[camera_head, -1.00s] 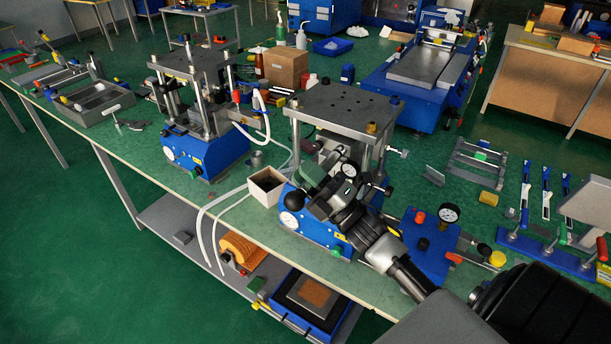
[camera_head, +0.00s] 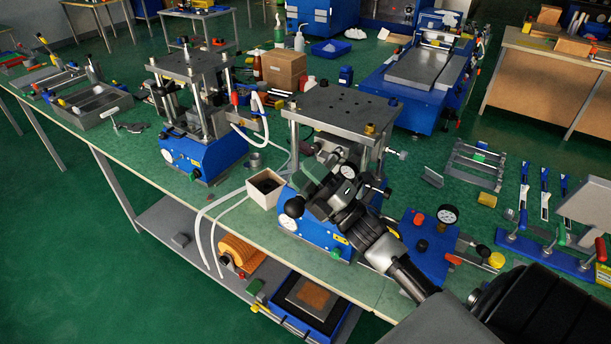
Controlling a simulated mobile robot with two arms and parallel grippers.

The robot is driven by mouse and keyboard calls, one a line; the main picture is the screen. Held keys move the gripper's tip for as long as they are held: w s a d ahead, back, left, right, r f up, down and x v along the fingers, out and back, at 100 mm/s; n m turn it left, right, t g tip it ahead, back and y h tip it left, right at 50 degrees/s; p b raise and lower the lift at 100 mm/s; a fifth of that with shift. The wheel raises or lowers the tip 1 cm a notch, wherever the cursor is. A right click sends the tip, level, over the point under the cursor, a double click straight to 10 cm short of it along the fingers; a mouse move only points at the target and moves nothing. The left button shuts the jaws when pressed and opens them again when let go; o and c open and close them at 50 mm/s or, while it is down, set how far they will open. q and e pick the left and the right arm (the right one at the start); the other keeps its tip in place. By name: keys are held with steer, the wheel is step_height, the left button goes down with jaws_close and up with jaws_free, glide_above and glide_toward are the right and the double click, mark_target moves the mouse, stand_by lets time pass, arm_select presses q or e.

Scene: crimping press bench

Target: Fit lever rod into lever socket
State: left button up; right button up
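My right gripper (camera_head: 322,196) is in front of the nearer blue press (camera_head: 324,235), below its grey top plate. It appears shut on the lever rod, whose black ball knob (camera_head: 294,210) sticks out to the left of the fingers. The fingers cover most of the rod, and its far end is hidden. The lever socket is not clearly visible, as the gripper and wrist cover that part of the press. I cannot tell whether the rod touches the socket. My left gripper is not in view.
A small open box (camera_head: 264,188) stands close left of the press, with white hoses (camera_head: 206,225) beside it. A second press (camera_head: 203,155) stands further left. A blue plate with a gauge (camera_head: 427,245) lies to the right. The bench's front edge runs below the gripper.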

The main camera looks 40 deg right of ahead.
steer(key=shift+o, duration=0.2)
steer(key=shift+s+d+f+b, duration=0.1)
steer(key=shift+s+f+b, duration=0.2)
steer(key=shift+s+f, duration=0.1)
steer(key=b+v, duration=0.3)
steer(key=v, duration=0.6)
steer(key=shift+s+d+b, duration=0.25)
steer(key=shift+s+b, duration=0.1)
steer(key=shift+f, duration=0.1)
